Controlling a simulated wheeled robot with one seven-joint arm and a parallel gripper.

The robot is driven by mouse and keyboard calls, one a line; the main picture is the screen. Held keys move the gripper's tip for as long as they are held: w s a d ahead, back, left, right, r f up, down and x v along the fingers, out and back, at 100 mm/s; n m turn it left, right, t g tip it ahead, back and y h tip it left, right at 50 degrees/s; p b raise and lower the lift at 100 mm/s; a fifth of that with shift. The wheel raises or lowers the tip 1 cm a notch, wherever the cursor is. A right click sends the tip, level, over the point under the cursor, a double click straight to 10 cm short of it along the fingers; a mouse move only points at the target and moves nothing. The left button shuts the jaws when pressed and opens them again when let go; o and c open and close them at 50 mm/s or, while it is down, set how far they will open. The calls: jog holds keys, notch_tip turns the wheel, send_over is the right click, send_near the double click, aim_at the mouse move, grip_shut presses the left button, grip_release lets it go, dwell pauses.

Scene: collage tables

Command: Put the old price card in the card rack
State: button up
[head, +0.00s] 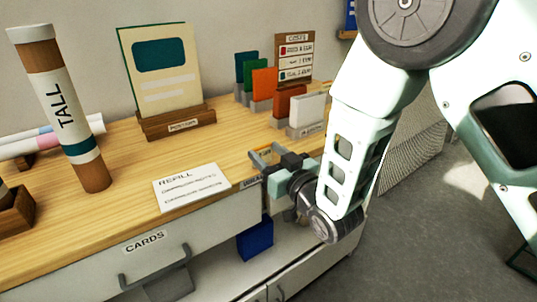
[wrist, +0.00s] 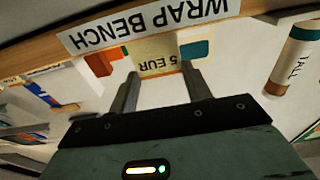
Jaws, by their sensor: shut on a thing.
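My gripper (head: 262,155) is over the bench's front edge, right of the refill note in the head view. In the wrist view my gripper (wrist: 160,72) has a cream card (wrist: 158,60) reading "5 EUR" upside down between its fingertips; I take it as the old price card. It cannot be made out in the head view. What looks like the card rack, a stepped row of green, orange and white cards (head: 264,82), stands at the bench's back right, beyond my gripper.
The wooden bench top (head: 125,160) carries a tall tube (head: 65,110), a poster in a wooden stand (head: 172,122) and a white refill note (head: 192,187). A menu-like board (head: 294,58) stands behind the cards. A "CARDS" drawer (head: 215,235) is below. The bench between note and stand is clear.

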jog(key=shift+f, duration=0.2)
jog(key=o, duration=1)
jog(key=shift+r, duration=0.1)
jog(key=shift+r, duration=0.15)
jog(key=shift+s+d, duration=0.2)
jog(key=shift+s, duration=0.05)
jog(key=p+v, duration=0.4)
jog(key=v, duration=0.7)
jog(key=shift+s+d+p, duration=0.1)
jog(key=shift+s+p, duration=0.05)
jog(key=shift+p, duration=0.25)
